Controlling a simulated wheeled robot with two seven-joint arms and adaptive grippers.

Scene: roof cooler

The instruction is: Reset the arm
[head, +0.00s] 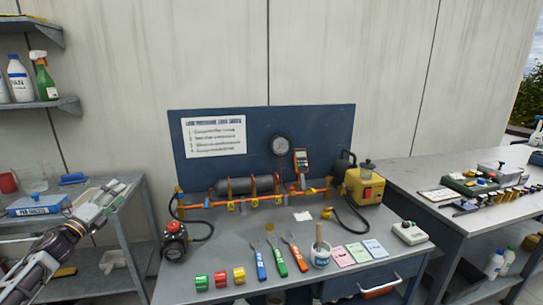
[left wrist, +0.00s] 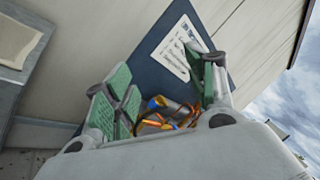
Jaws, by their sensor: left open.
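My left arm comes in from the left in the head view, with its gripper (head: 108,194) raised in front of the left side shelf, left of the workbench. In the left wrist view, my left gripper (left wrist: 163,92) has its two green-padded fingers spread wide apart with nothing between them touching. Behind the fingers, that view shows the blue panel (left wrist: 170,32) with its white instruction sheet and part of the orange pipework (left wrist: 165,120), at a distance. My right gripper is in neither view.
The workbench (head: 225,290) holds a valve, coloured tape rolls, three coloured-handled tools, a brush in a cup, cards and a yellow pump (head: 364,186). A second table (head: 430,210) stands right. The left shelf (head: 95,238) holds a blue-white box (head: 38,205).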

